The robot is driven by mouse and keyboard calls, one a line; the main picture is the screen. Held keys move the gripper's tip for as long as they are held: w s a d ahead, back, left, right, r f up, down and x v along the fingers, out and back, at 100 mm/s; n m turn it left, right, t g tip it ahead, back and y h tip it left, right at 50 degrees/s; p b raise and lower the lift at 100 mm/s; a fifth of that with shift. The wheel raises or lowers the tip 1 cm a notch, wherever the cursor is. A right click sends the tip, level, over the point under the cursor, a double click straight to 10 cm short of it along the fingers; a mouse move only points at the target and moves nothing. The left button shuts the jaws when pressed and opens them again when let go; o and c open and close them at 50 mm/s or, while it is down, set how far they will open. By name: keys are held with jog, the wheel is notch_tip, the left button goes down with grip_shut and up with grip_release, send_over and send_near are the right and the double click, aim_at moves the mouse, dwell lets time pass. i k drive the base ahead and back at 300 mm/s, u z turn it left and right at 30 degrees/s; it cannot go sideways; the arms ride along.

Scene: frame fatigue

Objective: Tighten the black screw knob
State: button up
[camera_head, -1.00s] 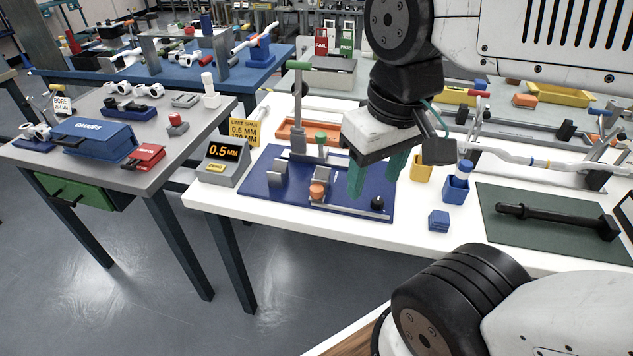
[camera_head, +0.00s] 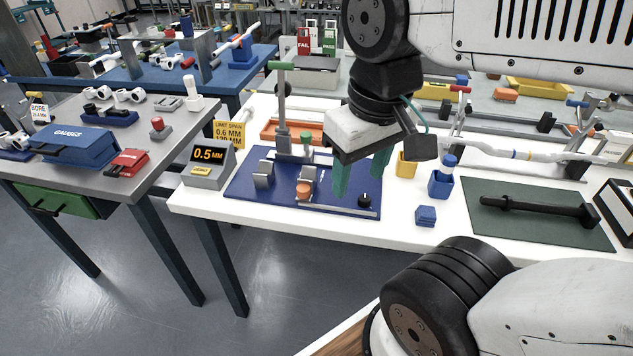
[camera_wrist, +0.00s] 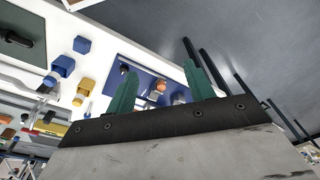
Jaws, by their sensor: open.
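The black screw knob (camera_head: 364,199) stands at the right front of a dark blue fixture plate (camera_head: 240,189) on the white bench, beside the end of a metal strip. An orange knob (camera_head: 304,190) and a green-topped knob (camera_head: 306,138) are also on the plate. My gripper (camera_head: 361,182) is open and empty, its two green fingers pointing down above the right part of the plate, near and above the black knob. In the wrist view my gripper (camera_wrist: 160,70) spreads over the plate, and the orange knob (camera_wrist: 160,87) shows between the fingers.
A display reading 0.5 MM (camera_head: 209,160) stands left of the plate. Right of it are a small blue block (camera_head: 425,216), a blue holder (camera_head: 440,186), a yellow block (camera_head: 406,164) and a green mat (camera_head: 481,221) with a long black bolt. An upright green-handled lever (camera_head: 281,100) stands behind.

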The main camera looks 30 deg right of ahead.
aim_at(364, 200)
jog(key=u, duration=0.95)
jog(key=k, duration=0.6)
jog(key=z, duration=1.25)
